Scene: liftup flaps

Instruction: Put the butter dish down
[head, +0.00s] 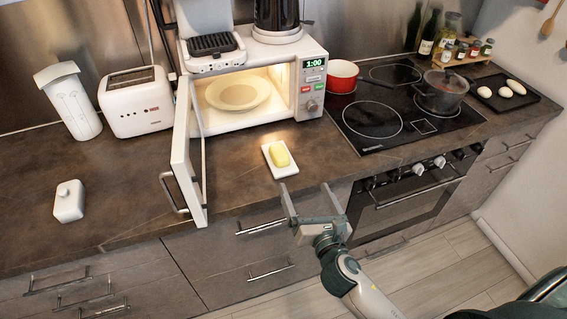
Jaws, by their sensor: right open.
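The butter dish base (287,172) is a small white tray lying on the brown counter near its front edge, with a yellow piece of butter (279,155) on it. A white lid with a small knob (68,203) sits apart on the counter at the far left. My right gripper (304,190) is open and empty, just in front of the dish and to its right, at the counter's front edge. I cannot tell its exact height over the counter. My left gripper is not in view.
A microwave (310,101) with a plate (238,94) inside stands behind the dish. Its open door (183,160) juts forward left of the dish. A stove (405,118) with a red pot (342,77) and a dark pot (441,92) is at right. Counter between lid and door is clear.

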